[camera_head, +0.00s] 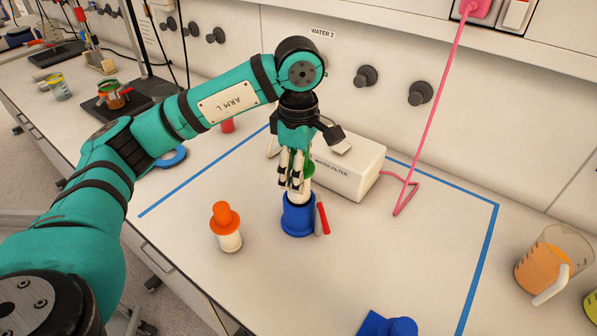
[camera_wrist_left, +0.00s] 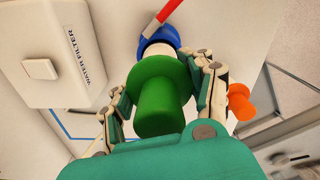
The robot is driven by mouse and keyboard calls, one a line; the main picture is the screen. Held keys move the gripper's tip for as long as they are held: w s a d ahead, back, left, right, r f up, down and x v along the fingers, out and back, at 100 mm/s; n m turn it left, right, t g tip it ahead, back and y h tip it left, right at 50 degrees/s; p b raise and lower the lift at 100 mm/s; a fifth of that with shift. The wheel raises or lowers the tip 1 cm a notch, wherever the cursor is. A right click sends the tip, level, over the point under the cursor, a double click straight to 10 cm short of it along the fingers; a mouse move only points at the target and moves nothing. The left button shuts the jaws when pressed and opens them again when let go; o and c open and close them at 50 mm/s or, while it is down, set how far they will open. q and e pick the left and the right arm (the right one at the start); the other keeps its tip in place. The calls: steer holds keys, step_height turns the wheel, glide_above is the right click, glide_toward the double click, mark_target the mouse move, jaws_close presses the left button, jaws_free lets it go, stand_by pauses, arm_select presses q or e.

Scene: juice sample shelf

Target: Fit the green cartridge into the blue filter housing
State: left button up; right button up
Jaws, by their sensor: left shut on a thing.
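My left gripper (camera_head: 294,186) points down and is shut on the green cartridge (camera_wrist_left: 160,98). The cartridge's green top also shows between the fingers in the head view (camera_head: 308,169). Its white lower part (camera_wrist_left: 158,50) points down to the blue filter housing (camera_head: 298,219), which stands upright on the bench with a red handle (camera_head: 322,219) at its right side. The white end is at the housing's mouth; how deep it sits I cannot tell. The housing also shows in the wrist view (camera_wrist_left: 160,35), partly hidden behind the cartridge. My right gripper is not in view.
A white water filter box (camera_head: 348,172) stands close behind the housing. A white cartridge with an orange top (camera_head: 226,220) stands to its left. A blue part (camera_head: 388,326) lies at the front edge of view. An orange juice jug (camera_head: 546,262) stands far right. Bench right of the housing is clear.

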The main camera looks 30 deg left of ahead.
arm_select(q)
steer(key=shift+r, duration=0.15)
steer(key=o, duration=1.4)
